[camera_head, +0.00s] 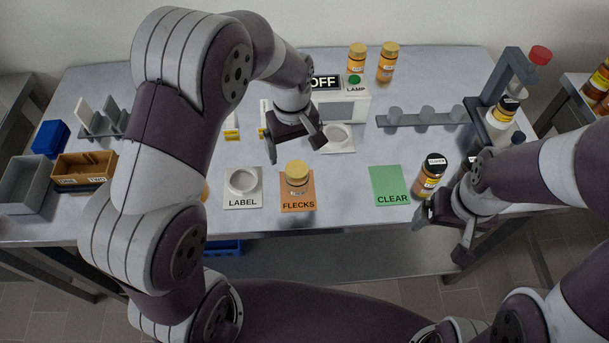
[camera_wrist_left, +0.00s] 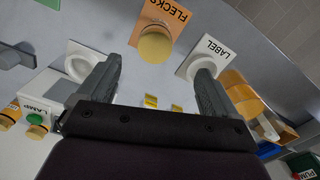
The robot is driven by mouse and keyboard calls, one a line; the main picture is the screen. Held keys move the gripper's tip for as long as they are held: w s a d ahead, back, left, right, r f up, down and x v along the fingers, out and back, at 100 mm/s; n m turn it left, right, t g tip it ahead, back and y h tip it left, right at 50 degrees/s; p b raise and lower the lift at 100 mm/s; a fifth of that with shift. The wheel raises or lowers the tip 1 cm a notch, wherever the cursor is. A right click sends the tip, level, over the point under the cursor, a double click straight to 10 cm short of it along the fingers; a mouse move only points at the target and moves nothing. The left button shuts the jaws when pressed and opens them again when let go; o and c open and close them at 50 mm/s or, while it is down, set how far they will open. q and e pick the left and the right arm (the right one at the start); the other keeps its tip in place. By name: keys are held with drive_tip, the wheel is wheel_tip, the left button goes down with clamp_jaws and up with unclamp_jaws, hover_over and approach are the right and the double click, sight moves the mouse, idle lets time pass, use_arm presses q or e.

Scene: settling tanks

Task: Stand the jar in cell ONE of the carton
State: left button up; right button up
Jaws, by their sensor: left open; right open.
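A jar with a yellow lid (camera_head: 296,172) stands on the orange FLECKS card (camera_head: 298,203); its lid also shows in the left wrist view (camera_wrist_left: 156,46). The brown carton (camera_head: 85,183) is at the left of the table, with small labels on its front that are hard to read. My left gripper (camera_head: 296,146) is open and empty, above the table behind the FLECKS jar. In the left wrist view its fingers (camera_wrist_left: 158,85) are apart with nothing between them. My right gripper (camera_head: 443,235) is open at the front edge, in front of a black-lidded jar (camera_head: 430,177).
A grey bin (camera_head: 24,185) and a blue bin (camera_head: 50,138) flank the carton. The LABEL card (camera_head: 242,190) has a white ring; the green CLEAR card (camera_head: 390,186) is bare. Two yellow-lidded jars (camera_head: 387,63) stand behind. My left arm hides an orange thing (camera_head: 205,191).

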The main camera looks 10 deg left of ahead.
use_arm(q)
hover_over(297, 168)
wheel_tip(297, 168, down, 5)
drive_tip(key=shift+s+a+r, duration=0.1)
drive_tip(key=shift+a+r, duration=0.05)
wheel_tip(297, 168, down, 4)
drive_tip(key=shift+s+f+p, duration=0.1)
drive_tip(key=shift+p, duration=0.8)
drive_tip(key=shift+f, duration=0.5)
drive_tip(key=shift+r, duration=0.1)
drive_tip(key=c, duration=1.3)
drive_tip(key=shift+c, duration=0.5)
use_arm(e)
drive_tip(key=shift+w+r, duration=0.2)
drive_tip(key=shift+r, duration=0.3)
drive_tip(key=shift+w+r, duration=0.15)
drive_tip(key=shift+r, duration=0.3)
